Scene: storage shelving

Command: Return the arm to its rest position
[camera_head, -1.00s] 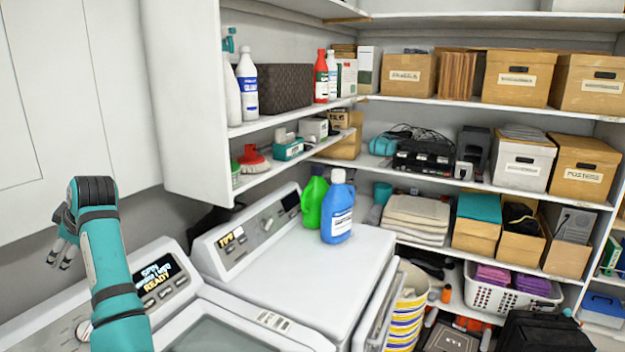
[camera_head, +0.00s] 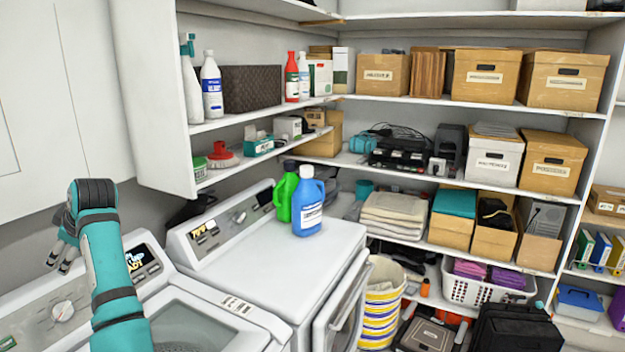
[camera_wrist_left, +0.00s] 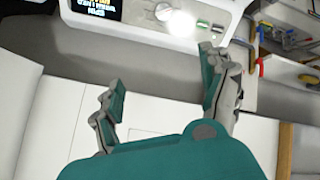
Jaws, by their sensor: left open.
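My left arm comes in from the lower left in the head view, in teal and dark grey. My left gripper (camera_head: 65,252) hangs above the left washer's control panel, near the white cabinet doors. In the left wrist view its two fingers (camera_wrist_left: 160,105) are spread apart with nothing between them. The gripper touches nothing that I can see. My right gripper is in neither view.
A washer (camera_head: 195,310) and a second white machine (camera_head: 290,255) stand side by side. A blue jug (camera_head: 308,205) and a green bottle (camera_head: 284,195) stand on the second one. Shelves with boxes (camera_head: 485,78) fill the back wall. A striped basket (camera_head: 380,300) stands on the floor.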

